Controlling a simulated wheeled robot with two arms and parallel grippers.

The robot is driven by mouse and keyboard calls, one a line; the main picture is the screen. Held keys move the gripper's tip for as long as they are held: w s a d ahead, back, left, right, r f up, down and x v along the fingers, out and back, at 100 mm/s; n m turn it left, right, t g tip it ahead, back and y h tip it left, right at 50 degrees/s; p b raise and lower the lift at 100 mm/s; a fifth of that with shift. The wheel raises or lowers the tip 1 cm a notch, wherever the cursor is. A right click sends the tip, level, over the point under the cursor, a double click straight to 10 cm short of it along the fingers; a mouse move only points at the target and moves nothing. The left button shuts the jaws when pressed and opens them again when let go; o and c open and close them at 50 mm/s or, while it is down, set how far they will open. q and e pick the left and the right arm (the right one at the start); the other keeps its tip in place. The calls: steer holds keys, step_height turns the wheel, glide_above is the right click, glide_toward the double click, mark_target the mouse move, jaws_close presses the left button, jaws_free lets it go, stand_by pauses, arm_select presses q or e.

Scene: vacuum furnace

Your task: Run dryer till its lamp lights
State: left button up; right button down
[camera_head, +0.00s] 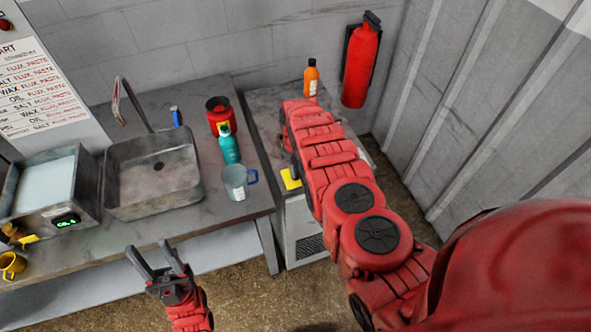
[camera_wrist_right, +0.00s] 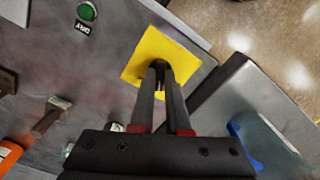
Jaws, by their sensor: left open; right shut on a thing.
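The dryer appears to be the grey metal-topped unit (camera_head: 268,103) at the back right, with a vented front. In the right wrist view its top carries a round green lamp (camera_wrist_right: 87,11) beside a "DRY" label (camera_wrist_right: 82,29). I cannot tell whether the lamp is lit. A yellow square plate (camera_wrist_right: 144,52) lies near it, also visible in the head view (camera_head: 291,179). My right gripper (camera_wrist_right: 161,76) is shut on a small dark part at this plate, mostly hidden between the fingers. My left gripper (camera_head: 157,258) is open and empty, in front of the sink counter.
The counter at left holds a sink (camera_head: 150,180), a red can (camera_head: 218,112), a teal bottle (camera_head: 229,147), a clear jug (camera_head: 235,182) and a box with a green display (camera_head: 65,221). An orange bottle (camera_head: 310,78) stands at the back. A red extinguisher (camera_head: 359,65) hangs on the wall.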

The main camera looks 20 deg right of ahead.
steer(key=m+b, duration=0.2)
steer(key=m, duration=0.1)
steer(key=shift+w+f, duration=0.1)
steer(key=m+b, duration=0.2)
steer(key=m, duration=0.1)
steer(key=m+b, duration=0.1)
steer(key=m, duration=0.1)
steer(key=shift+m, duration=0.3)
steer(key=shift+m+b, duration=0.5)
steer(key=shift+m, duration=1)
steer(key=c, duration=0.9)
jaws_free()
steer(key=shift+r, duration=0.25)
